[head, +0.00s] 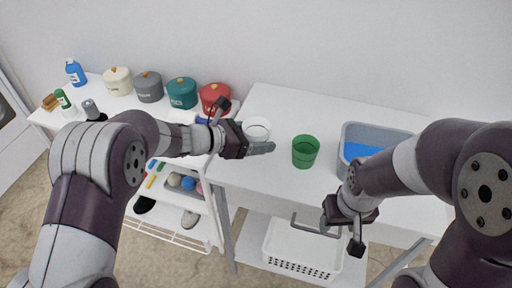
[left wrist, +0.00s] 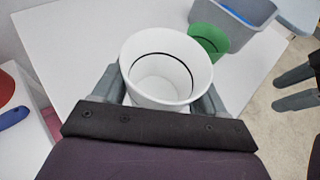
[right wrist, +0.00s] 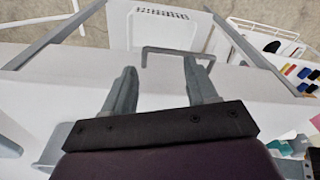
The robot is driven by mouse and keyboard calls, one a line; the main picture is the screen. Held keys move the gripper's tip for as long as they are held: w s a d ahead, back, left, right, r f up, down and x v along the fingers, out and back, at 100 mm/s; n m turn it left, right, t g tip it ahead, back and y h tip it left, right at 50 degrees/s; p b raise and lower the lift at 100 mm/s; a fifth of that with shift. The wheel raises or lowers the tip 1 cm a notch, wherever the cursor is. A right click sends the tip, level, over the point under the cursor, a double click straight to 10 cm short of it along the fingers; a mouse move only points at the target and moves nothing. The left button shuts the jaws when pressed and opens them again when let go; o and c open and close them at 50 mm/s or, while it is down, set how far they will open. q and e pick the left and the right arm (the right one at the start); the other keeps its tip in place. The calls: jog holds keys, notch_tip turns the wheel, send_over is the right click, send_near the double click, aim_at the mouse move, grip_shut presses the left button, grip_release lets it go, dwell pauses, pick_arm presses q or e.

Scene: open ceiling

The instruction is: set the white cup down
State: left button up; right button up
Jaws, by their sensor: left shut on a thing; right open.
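The white cup (head: 256,130) is upright between the fingers of my left gripper (head: 260,148), over the left part of the white table (head: 262,180). In the left wrist view the white cup (left wrist: 166,68) is empty inside, with a finger on each side. My left gripper is shut on it. I cannot tell whether its base touches the table. My right gripper (head: 342,232) is open and empty near the table's front edge; in the right wrist view its fingers (right wrist: 160,85) are spread apart.
A green cup (head: 305,152) stands right of the white cup. A grey bin (head: 348,136) with blue inside stands further right. Several lidded pots, including a red one (head: 214,97), line the side shelf. A white basket (head: 300,262) is under the table. The table's front middle is clear.

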aim_at(254, 157)
pick_arm(q)
jog(key=shift+a+f, duration=0.25)
jog(key=shift+a, duration=0.1)
notch_tip(254, 157, down, 4)
jog(key=shift+r, duration=0.1)
jog(key=shift+b, duration=0.3)
jog(key=shift+f, duration=0.2)
jog(key=o, duration=1.2)
jog(key=shift+c, duration=0.2)
jog(key=shift+r, duration=0.1)
jog(key=shift+r, duration=0.1)
